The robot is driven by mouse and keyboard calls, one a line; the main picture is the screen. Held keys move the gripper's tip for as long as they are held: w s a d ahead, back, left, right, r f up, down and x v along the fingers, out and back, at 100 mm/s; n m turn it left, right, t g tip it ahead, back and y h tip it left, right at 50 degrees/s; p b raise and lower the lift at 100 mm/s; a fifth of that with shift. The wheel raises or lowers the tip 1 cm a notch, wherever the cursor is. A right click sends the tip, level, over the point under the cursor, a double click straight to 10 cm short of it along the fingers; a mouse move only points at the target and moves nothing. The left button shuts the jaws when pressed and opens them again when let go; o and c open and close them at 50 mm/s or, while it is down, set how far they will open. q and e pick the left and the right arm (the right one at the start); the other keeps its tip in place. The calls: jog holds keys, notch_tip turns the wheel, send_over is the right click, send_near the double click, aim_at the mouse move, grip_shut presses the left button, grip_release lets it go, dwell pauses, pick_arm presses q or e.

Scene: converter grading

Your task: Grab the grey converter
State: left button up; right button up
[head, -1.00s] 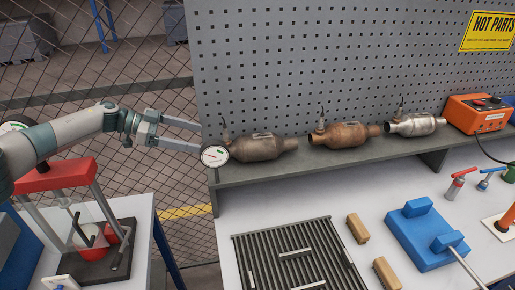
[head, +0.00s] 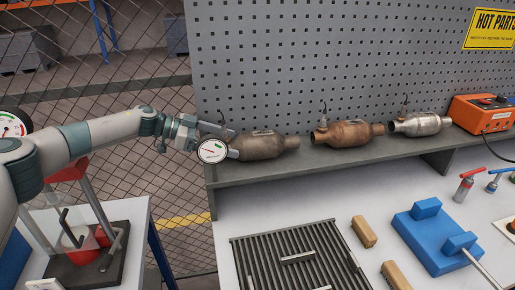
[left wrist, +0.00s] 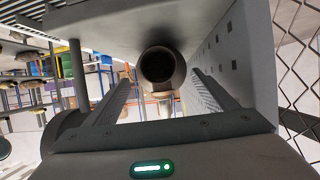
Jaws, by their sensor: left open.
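A dull grey-brown converter (head: 265,145) lies at the left end of the shelf, its left pipe end toward my left gripper. Beside it lie a rusty brown converter (head: 347,134) and a brighter silver-grey converter (head: 420,124). My left gripper (head: 225,137) is open at the left end of the dull converter; a round dial partly hides the fingers. In the left wrist view, a converter's round dark pipe end (left wrist: 163,68) shows between the two spread fingers of the gripper (left wrist: 161,86), with space on both sides. My right gripper is out of view.
A perforated panel (head: 320,60) rises behind the shelf (head: 300,165). The dial (head: 212,151) is near the shelf's left end. An orange box (head: 482,113) stands at right. Below are a slatted grate (head: 290,262), wooden blocks (head: 364,231) and a blue fixture (head: 437,237).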

aim_at(242, 143)
pick_arm(q)
jog(key=shift+w+d+f+b, duration=0.1)
jog(key=shift+d+f+b, duration=0.15)
jog(key=shift+d+b, duration=0.35)
jog(key=b+x, duration=0.3)
jog(key=shift+w+d+r, duration=0.1)
jog(key=shift+d, duration=0.4)
